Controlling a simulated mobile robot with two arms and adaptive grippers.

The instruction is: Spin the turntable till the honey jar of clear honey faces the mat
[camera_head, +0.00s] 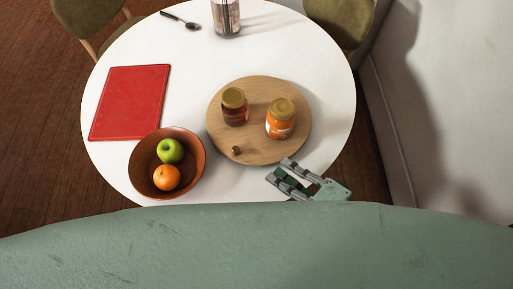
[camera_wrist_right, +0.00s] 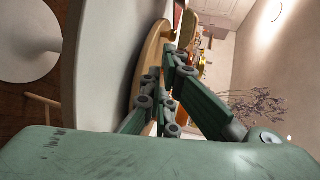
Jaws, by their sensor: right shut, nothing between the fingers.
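The round wooden turntable (camera_head: 258,88) lies on the right half of the white table. Two gold-lidded jars stand on it: a dark reddish-brown jar (camera_head: 235,112) left of centre and an orange jar with a pale label (camera_head: 280,124) to the right. I cannot tell for sure which holds clear honey. A small brass knob (camera_head: 236,150) sits near the turntable's front-left edge. The red mat (camera_head: 128,102) lies to the left. My right gripper (camera_head: 278,172) is shut and empty at the turntable's front-right rim; contact is unclear. My left gripper is out of view.
A brown bowl (camera_head: 142,158) with a green apple (camera_head: 170,150) and an orange (camera_head: 167,177) stands front left of the turntable. A spoon (camera_head: 180,20) and a glass container (camera_head: 226,18) are at the back. The table between mat and turntable is clear.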

